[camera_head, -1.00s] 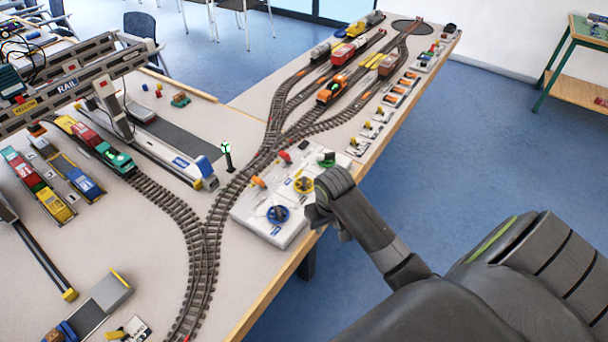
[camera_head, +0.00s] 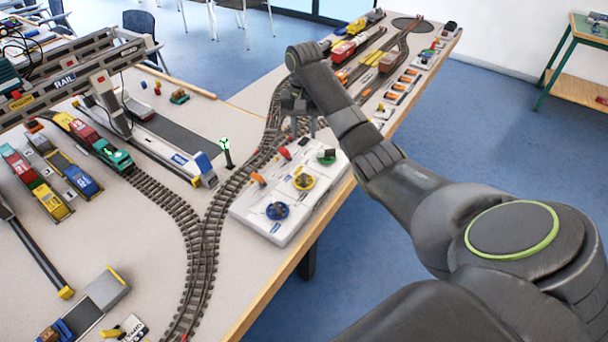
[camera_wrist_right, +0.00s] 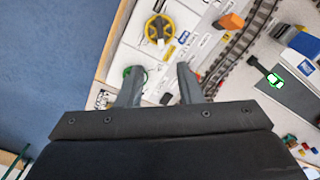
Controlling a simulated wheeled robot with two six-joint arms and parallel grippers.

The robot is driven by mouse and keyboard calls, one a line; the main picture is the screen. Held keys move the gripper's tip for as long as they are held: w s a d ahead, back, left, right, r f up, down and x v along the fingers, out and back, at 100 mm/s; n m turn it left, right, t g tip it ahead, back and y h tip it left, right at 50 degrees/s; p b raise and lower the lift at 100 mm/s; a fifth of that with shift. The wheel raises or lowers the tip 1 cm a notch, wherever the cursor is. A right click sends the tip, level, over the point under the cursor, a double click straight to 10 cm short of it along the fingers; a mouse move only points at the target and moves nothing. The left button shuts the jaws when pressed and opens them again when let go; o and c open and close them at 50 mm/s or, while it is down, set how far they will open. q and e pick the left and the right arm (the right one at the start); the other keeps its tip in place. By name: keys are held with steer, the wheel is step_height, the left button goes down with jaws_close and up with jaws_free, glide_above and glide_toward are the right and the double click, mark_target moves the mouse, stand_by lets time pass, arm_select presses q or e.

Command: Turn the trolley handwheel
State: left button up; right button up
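A white control panel (camera_head: 262,222) sits at the table's right edge. It carries a blue handwheel (camera_head: 277,211), a yellow handwheel (camera_head: 304,181) and a green handwheel (camera_head: 326,157). I cannot read which one is marked for the trolley. My right gripper (camera_head: 303,126) hangs above the panel's far end, pointing down. In the right wrist view its two fingers (camera_wrist_right: 160,88) are apart with nothing between them. There the yellow handwheel (camera_wrist_right: 158,28) shows beyond the fingertips, and the green handwheel (camera_wrist_right: 128,72) is partly hidden by the left finger. My left gripper is not in view.
Curved rail tracks (camera_head: 205,235) run left of the panel. A green signal post (camera_head: 226,155) stands close to its left side. The gantry crane (camera_head: 105,70) stands at the far left. My right arm hides part of the far tracks.

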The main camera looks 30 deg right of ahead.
steer(key=b, duration=0.6)
glide_above(304, 175)
step_height(304, 175, down, 8)
steer(key=shift+r, duration=0.25)
step_height(304, 175, down, 8)
steer(key=shift+f+p, duration=0.15)
steer(key=shift+p, duration=0.4)
steer(key=shift+c, duration=0.4)
jaws_close()
